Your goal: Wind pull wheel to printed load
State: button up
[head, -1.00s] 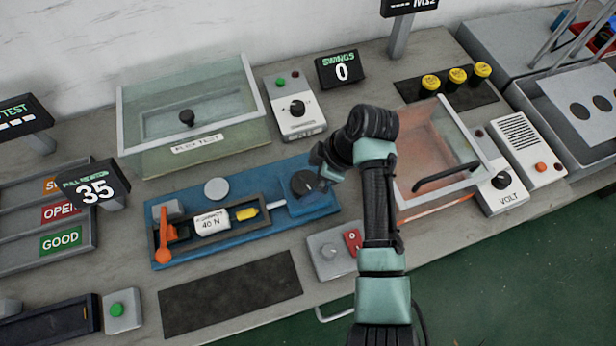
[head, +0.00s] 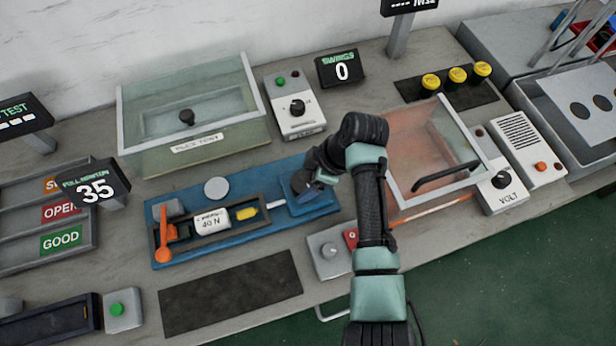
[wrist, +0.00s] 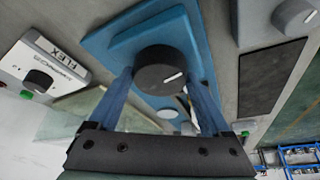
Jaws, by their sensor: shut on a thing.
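The pull wheel (wrist: 165,72) is a round black knob with a white pointer line, on the right end of the blue pull rig (head: 165,255). My gripper (head: 305,186) is over it in the head view and hides most of it. In the wrist view my gripper (wrist: 163,78) has its two blue fingers on either side of the knob, shut on it. The printed load on the white label (head: 212,222) of the rig reads 40 N. The pull display (head: 93,184) reads 35. An orange lever (head: 166,242) stands at the rig's left end, and a yellow piece (head: 246,213) lies in its channel.
A clear-lidded flex test box (head: 190,115) stands behind the rig. A clear guard box (head: 430,160) stands to the right of my arm. A grey knob box (head: 325,256) sits in front of the wheel. A dark mat (head: 230,293) lies empty at the front.

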jog(key=shift+s+a+r+m+p, duration=0.1)
jog(key=shift+r+m+p, duration=0.15)
jog(key=shift+m+p, duration=0.5)
jog(key=shift+f+m+t+p, duration=0.1)
jog(key=shift+m+t+p, duration=0.4)
jog(key=shift+m, duration=0.15)
jog(key=shift+f, duration=0.1)
jog(key=o, duration=1.2)
jog(key=shift+c, duration=0.2)
jog(key=v, duration=1.3)
jog(key=shift+b, duration=0.45)
